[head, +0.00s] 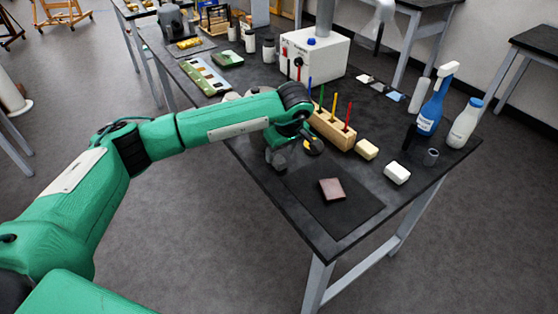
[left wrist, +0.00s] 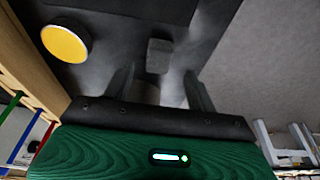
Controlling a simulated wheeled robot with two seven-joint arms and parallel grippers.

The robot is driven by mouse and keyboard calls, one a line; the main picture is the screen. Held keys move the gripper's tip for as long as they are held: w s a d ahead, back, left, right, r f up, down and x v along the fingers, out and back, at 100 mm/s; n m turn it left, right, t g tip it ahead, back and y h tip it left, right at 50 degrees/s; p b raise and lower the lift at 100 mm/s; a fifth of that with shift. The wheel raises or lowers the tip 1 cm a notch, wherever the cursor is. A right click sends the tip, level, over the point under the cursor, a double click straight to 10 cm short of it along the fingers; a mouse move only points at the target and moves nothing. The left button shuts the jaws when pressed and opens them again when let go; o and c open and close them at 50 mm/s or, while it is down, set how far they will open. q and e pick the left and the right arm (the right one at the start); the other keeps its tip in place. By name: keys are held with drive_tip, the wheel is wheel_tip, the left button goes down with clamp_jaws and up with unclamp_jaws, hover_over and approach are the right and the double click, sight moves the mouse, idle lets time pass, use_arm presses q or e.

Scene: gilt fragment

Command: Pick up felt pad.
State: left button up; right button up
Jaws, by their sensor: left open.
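A small dark grey block, which looks like the felt pad (left wrist: 159,55), lies on the dark table top in the left wrist view. It sits just beyond and between my left gripper's fingertips (left wrist: 161,80), apart from them as far as I can tell. In the head view my left gripper (head: 279,155) points down over the table's near left part, beside the dark mat. It is open, and I see nothing held in it. The pad is hard to make out there against the dark fingers. My right gripper is in neither view.
A yellow-topped round item (left wrist: 65,42) and a wooden block holding coloured tools (head: 333,128) stand close to the gripper. A brownish square piece (head: 331,189) lies on the dark mat (head: 345,213). White and cream blocks and bottles stand to the right.

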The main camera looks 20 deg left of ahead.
sight(279, 159)
use_arm(q)
drive_tip(key=x, duration=0.2)
drive_tip(key=shift+w+f+p, duration=0.1)
drive_tip(key=shift+f+p, duration=0.2)
drive_tip(key=shift+w+f, duration=0.1)
drive_tip(key=shift+f, duration=0.35)
drive_tip(key=c, duration=1)
drive_tip(key=shift+a, duration=0.1)
drive_tip(key=shift+c, duration=0.2)
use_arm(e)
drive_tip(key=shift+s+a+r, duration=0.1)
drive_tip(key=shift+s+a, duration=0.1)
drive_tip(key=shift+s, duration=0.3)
use_arm(q)
drive_tip(key=shift+r, duration=0.1)
